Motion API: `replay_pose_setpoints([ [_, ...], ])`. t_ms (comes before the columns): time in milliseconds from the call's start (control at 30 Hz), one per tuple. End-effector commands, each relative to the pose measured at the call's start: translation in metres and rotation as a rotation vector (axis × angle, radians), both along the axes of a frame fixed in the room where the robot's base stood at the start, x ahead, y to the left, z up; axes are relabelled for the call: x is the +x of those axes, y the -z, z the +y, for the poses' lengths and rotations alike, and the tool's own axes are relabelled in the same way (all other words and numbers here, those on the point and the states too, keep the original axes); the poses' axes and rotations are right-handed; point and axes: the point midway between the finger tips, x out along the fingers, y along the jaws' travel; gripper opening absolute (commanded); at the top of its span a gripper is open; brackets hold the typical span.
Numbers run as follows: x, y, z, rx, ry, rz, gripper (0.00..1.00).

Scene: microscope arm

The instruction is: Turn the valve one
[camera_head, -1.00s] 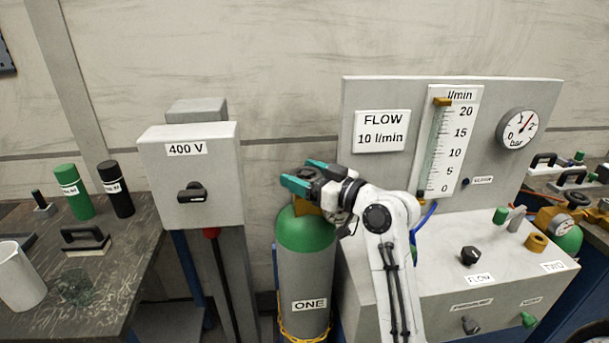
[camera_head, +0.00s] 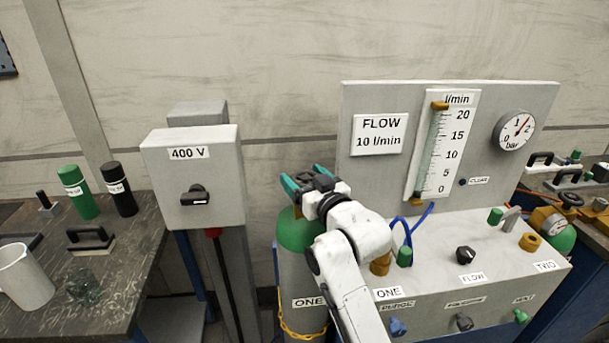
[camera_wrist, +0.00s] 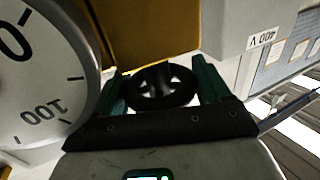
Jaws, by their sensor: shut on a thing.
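The gas cylinder labelled ONE (camera_head: 299,262) stands upright, grey with a green shoulder. My gripper (camera_head: 303,184) is at its top, with green fingers on either side of valve one, and it hides the valve in the head view. In the wrist view, valve one shows as a black spoked handwheel (camera_wrist: 178,94) between the two fingers. My gripper (camera_wrist: 163,88) is shut on it. A yellow-brown body (camera_wrist: 150,30) lies behind the wheel.
A round gauge (camera_wrist: 40,75) sits close beside the left finger in the wrist view. The 400 V box (camera_head: 192,175) stands left of the cylinder. The flow panel (camera_head: 480,240), with a blue hose (camera_head: 407,232) and several knobs, stands right. A bench (camera_head: 130,245) is far left.

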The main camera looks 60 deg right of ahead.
Motion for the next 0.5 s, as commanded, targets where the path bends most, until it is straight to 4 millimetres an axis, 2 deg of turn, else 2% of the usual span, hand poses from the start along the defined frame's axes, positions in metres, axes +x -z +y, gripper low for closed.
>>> replay_pose_setpoints([
  [500,0.0014,0.0054,0.0003,0.0,0.31,-0.005,0.47],
])
